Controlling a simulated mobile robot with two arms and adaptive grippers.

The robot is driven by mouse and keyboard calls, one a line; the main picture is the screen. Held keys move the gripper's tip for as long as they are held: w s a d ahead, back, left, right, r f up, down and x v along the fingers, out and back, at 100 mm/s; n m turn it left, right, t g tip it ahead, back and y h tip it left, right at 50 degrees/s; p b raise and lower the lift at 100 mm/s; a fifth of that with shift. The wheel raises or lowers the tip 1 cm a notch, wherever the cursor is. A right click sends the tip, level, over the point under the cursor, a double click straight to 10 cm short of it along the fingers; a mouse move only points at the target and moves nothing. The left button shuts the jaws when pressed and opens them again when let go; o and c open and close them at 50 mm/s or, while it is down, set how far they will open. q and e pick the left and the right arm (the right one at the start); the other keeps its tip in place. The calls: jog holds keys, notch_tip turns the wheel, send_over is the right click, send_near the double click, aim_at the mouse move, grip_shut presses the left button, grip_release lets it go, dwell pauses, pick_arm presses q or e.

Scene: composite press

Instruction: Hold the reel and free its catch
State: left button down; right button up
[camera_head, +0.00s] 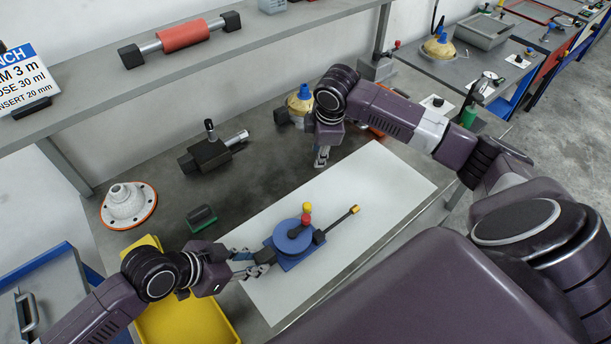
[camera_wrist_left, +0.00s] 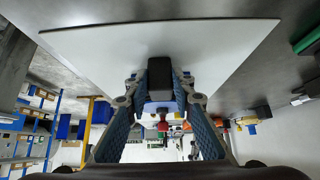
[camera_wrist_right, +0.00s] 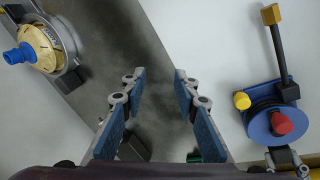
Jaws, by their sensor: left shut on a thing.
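The reel (camera_head: 293,238) has a blue base and round blue drum, and lies on the white board. A red knob (camera_wrist_right: 283,123) and a yellow knob (camera_wrist_right: 242,100) stand on it. A black arm with a yellow tip (camera_wrist_right: 271,14) reaches out from it. I cannot tell which part is the catch. My left gripper (camera_head: 264,258) is shut on the reel's black grip block (camera_wrist_left: 159,80), at its left side. My right gripper (camera_head: 322,158) is open and empty above the board's far edge, beyond the reel; its parted fingers show in the right wrist view (camera_wrist_right: 158,75).
The white board (camera_head: 372,190) is otherwise bare. A yellow tray (camera_head: 185,318) lies beside my left arm. On the grey table are a white flanged cone (camera_head: 128,203), a black clamp block (camera_head: 207,155), a green-black block (camera_head: 201,217) and a yellow-domed pot (camera_head: 300,104).

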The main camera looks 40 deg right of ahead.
aim_at(307, 205)
jog(key=s+a+n+g, duration=0.1)
jog(key=s+a, duration=0.1)
jog(key=a, duration=0.1)
jog(key=s+a+r+n+g, duration=0.1)
jog(key=s+a, duration=0.2)
jog(key=s+a+r+n, duration=0.1)
jog(key=s+a, duration=0.2)
jog(key=shift+a+n+g+y, duration=0.3)
jog(key=shift+g+y, duration=0.1)
jog(key=shift+s+a+f, duration=0.1)
jog(key=shift+s+f, duration=0.05)
jog(key=shift+s, duration=0.15)
jog(key=shift+f, duration=3.4)
jog(key=shift+c, duration=0.2)
grip_shut()
